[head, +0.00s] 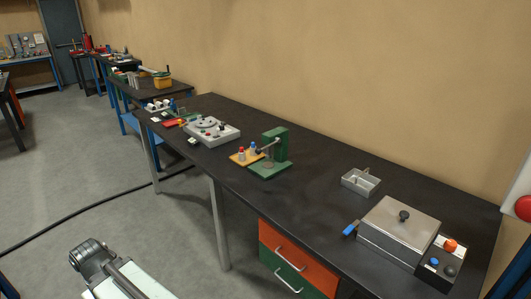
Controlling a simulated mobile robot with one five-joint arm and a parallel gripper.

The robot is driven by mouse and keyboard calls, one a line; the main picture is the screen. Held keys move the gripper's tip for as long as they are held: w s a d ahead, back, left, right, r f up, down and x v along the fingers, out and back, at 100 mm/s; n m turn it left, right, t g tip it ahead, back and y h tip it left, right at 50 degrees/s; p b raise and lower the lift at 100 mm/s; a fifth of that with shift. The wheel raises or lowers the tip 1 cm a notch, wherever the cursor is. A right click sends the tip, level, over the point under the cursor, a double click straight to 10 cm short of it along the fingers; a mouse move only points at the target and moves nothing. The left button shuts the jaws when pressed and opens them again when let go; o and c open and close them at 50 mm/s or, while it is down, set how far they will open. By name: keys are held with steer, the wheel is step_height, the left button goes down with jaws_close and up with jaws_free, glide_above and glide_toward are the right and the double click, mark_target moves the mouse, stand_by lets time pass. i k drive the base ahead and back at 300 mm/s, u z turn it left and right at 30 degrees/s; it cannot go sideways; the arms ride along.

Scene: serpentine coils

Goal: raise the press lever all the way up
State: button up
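A small green press (283,148) stands on the long black workbench, near the middle of the head view. It has an upright column and a flat green base. Its press lever (267,146) is a short dark bar at the press head, sloping down to the left. The lever's exact angle is hard to tell at this size. Part of my own arm shows at the bottom left, on the near side of the bench and well apart from the press. No gripper fingers show.
A yellow board (239,158) with red- and blue-topped pieces lies left of the press. A grey panel (222,139) sits farther left. At right are a divided tray (361,183), a lidded metal box (398,233) and a button box (440,262). A black cable (75,225) crosses the floor.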

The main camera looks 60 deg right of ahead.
mark_target(258, 151)
steer(key=u, duration=0.1)
steer(key=i, duration=0.95)
steer(key=z, duration=0.05)
